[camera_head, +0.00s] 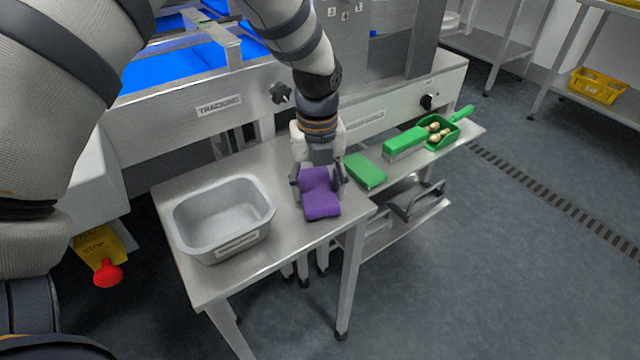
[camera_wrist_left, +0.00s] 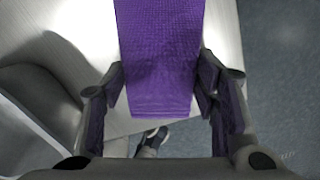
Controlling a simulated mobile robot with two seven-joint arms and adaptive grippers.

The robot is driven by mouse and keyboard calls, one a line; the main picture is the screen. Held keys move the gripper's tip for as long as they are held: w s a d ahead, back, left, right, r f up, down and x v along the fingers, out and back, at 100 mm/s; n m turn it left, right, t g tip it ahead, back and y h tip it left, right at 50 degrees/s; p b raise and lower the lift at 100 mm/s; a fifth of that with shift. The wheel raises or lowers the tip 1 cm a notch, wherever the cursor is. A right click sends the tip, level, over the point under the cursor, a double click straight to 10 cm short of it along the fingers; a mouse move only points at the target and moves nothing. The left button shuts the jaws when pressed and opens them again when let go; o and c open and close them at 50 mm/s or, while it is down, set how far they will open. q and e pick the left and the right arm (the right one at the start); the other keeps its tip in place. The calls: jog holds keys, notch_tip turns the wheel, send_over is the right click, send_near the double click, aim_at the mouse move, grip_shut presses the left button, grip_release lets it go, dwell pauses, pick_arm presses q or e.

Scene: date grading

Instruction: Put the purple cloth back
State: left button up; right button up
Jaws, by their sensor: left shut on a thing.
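The purple cloth (camera_head: 320,196) is a folded rectangle at the right part of the steel table (camera_head: 285,255), near its front right edge. My left gripper (camera_head: 319,182) comes down over it from above, with one finger on each side of the cloth. In the left wrist view the purple cloth (camera_wrist_left: 160,60) runs between the two fingers of my left gripper (camera_wrist_left: 160,92), which are shut on it. I cannot tell whether the cloth touches the table or is just above it. My right gripper is not in view.
A grey metal bin (camera_head: 222,212) stands left of the cloth. To the right are a green cloth (camera_head: 365,171), a green-handled brush (camera_head: 404,143) and a green scoop (camera_head: 440,131) with several dates. A red stop button (camera_head: 107,274) is at lower left.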

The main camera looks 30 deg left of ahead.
aim_at(318, 189)
pick_arm(q)
jog(key=shift+r, duration=0.15)
jog(key=o, duration=1.1)
jog(key=shift+f, duration=0.2)
notch_tip(318, 189, up, 12)
jog(key=p, duration=0.1)
jog(key=shift+r, duration=0.2)
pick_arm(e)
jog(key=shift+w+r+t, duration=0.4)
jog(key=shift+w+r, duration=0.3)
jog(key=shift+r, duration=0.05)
